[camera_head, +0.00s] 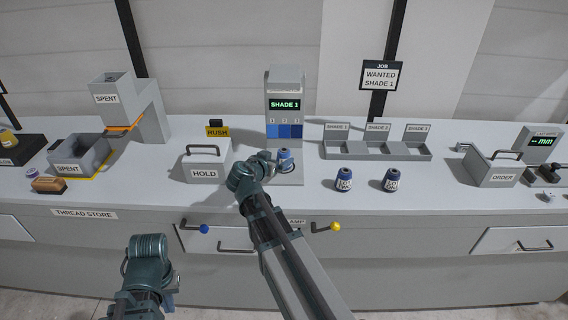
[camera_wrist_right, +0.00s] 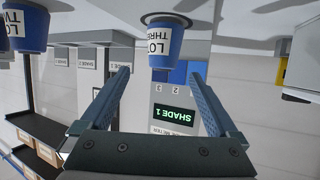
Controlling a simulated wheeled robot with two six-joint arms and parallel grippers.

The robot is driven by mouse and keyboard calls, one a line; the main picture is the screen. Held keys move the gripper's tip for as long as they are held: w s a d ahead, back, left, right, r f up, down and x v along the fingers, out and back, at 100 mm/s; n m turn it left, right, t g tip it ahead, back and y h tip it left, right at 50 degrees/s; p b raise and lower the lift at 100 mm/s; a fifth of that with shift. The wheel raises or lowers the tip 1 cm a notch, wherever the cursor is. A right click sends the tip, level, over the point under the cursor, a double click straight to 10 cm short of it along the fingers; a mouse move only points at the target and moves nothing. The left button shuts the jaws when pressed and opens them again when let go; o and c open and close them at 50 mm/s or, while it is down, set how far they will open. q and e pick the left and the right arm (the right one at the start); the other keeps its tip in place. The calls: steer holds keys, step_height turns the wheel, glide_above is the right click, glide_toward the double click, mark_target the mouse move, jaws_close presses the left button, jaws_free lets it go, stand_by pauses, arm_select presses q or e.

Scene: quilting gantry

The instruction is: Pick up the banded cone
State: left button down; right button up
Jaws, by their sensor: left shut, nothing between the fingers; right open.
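A blue cone with a white label band (camera_head: 285,160) stands upright on the base of the shade meter (camera_head: 284,85), whose screen reads SHADE 1. In the right wrist view, which is upside down, this cone (camera_wrist_right: 166,45) shows lettering like "LOT THREE". My right gripper (camera_wrist_right: 158,76) is open, with the cone in line with the gap between its fingertips; I cannot tell whether they reach around it. Two similar cones stand on the counter to the right, a left one (camera_head: 344,180) and a right one (camera_head: 391,180). My left gripper (camera_head: 168,296) is shut and empty, low in front of the counter.
A lidded HOLD box (camera_head: 205,172) stands left of my right gripper, with a RUSH sign (camera_head: 217,131) behind. SPENT bin (camera_head: 78,165) is at left. Drawer handles project from the counter front.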

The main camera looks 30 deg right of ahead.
mark_target(281, 155)
steer(key=shift+b+x, duration=0.3)
steer(key=shift+x, duration=1)
steer(key=shift+w+d+f+b, duration=0.35)
steer(key=b+x, duration=0.1)
steer(key=x, duration=0.3)
steer(key=shift+w+a+f+b, duration=0.1)
steer(key=shift+w+b, duration=0.1)
steer(key=shift+b, duration=0.15)
steer(key=shift+s, duration=0.1)
steer(key=shift+c, duration=0.7)
jaws_close()
